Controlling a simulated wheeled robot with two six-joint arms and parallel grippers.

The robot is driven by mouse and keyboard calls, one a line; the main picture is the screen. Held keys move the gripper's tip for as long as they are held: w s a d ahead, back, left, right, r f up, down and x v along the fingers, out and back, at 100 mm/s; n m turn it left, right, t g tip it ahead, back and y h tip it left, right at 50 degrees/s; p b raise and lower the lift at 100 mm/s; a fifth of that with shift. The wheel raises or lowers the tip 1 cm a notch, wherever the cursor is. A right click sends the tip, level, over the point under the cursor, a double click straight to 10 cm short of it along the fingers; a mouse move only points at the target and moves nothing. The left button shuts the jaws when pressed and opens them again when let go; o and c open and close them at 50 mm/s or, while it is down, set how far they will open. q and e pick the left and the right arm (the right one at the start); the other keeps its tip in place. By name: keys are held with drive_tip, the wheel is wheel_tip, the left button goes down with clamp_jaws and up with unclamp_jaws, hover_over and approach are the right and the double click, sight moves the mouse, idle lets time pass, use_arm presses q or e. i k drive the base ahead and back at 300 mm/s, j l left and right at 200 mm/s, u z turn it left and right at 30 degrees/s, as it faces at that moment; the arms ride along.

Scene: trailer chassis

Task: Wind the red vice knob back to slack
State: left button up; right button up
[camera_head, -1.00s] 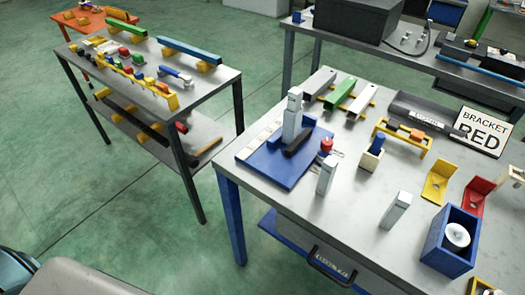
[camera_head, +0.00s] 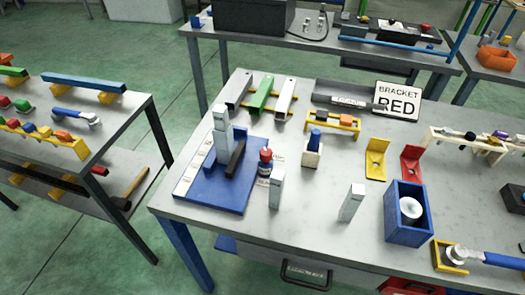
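A small red-topped piece (camera_head: 265,155) with a dark blue body stands at the right edge of a blue base plate (camera_head: 215,200) on the grey workbench. I cannot tell whether this is the vice knob or a bottle cap. The plate also carries an upright grey block column (camera_head: 221,130) and a dark bar (camera_head: 236,158) leaning beside it. White strips with markings lie along the plate's left side. Neither of my grippers is in view, and nothing is seen touching the red piece.
Two grey upright blocks (camera_head: 277,189) (camera_head: 351,203) stand near the bench front. A blue box (camera_head: 408,228) holding a white roll is to their right. A sign reading "BRACKET RED" (camera_head: 398,100) stands at the back. A shelf table (camera_head: 115,125) is left, with floor between.

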sight(266, 154)
drive_tip(key=k+l+z, duration=0.1)
drive_tip(key=k+l, duration=0.35)
drive_tip(key=l, duration=0.25)
drive_tip(key=k+l+z, duration=0.15)
drive_tip(key=l, duration=0.2)
drive_tip(key=k+l+z, duration=0.1)
drive_tip(key=k+l, duration=0.15)
drive_tip(key=l, duration=0.15)
